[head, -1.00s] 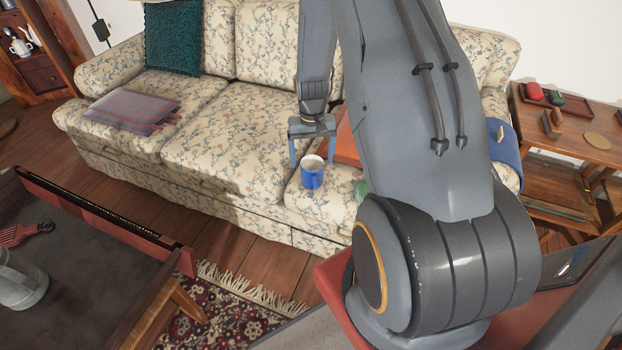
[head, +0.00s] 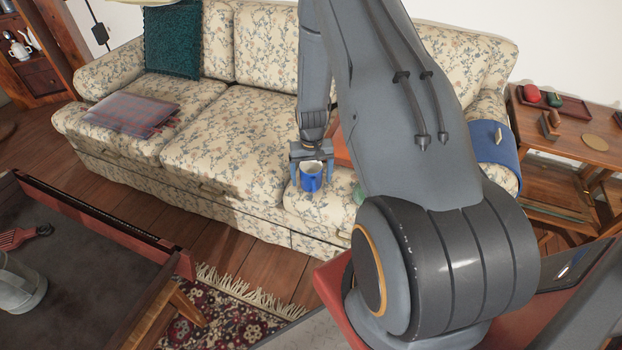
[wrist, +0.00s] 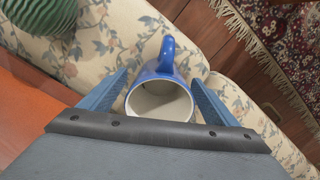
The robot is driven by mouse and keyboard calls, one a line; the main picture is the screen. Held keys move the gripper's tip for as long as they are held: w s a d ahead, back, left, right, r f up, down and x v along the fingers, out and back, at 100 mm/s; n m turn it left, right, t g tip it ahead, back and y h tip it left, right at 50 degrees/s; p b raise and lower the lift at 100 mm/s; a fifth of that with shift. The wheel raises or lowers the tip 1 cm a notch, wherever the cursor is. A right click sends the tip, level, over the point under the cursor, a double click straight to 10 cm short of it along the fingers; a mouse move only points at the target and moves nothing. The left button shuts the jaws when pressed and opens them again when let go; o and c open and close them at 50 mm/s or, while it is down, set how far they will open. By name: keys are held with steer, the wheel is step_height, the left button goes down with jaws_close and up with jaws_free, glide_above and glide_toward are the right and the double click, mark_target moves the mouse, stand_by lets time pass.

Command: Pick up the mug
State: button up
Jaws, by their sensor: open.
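The blue mug (head: 311,178) with a white inside sits upright on the right seat of the floral sofa. My gripper (head: 310,180) is open and points down over it, with one blue finger on each side. In the wrist view the mug (wrist: 162,100) lies between the two fingers of my gripper (wrist: 158,98), with its handle pointing away from the palm. Small gaps seem to show between the fingers and the mug, and whether either finger touches it is unclear. The mug's near lower part is hidden by the gripper body.
A green ribbed object (wrist: 42,25) is on the sofa (head: 225,150) beside the mug. A flat reddish-brown surface (wrist: 30,115) lies close to the gripper. A dark-topped table (head: 80,270) stands at the left front, and a wooden side table (head: 570,140) at the right.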

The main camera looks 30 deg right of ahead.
steer(key=shift+c, duration=0.5)
steer(key=c, duration=1.3)
steer(key=shift+r, duration=0.15)
